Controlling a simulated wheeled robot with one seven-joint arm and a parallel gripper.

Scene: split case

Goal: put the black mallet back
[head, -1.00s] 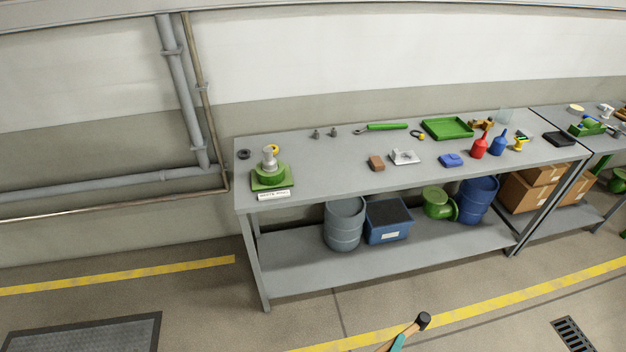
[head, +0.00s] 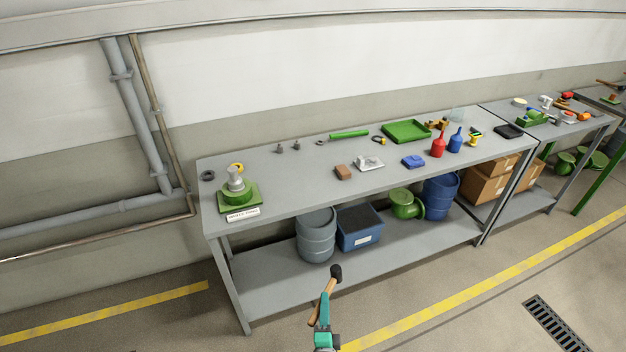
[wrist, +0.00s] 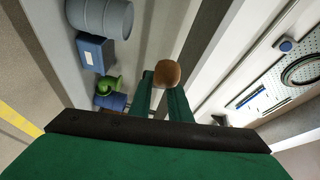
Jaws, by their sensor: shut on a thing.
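The black mallet shows in the head view at bottom centre, with its black head (head: 336,271) up and its wooden handle slanting down to the left. My teal gripper (head: 324,302) is shut on the handle, in front of the long workbench. In the wrist view my two green fingers (wrist: 164,100) stand on either side of the handle's round brown end (wrist: 167,74). The mallet's head is hidden in the wrist view. The mallet is in the air, clear of the bench top.
The grey workbench (head: 290,196) holds a green pump part (head: 240,193) at left, a brown block (head: 344,172), a long green tool (head: 349,134), a green tray (head: 406,131) and red (head: 438,147) and blue bottles (head: 456,143). Barrels and a blue bin (head: 360,228) stand on its lower shelf.

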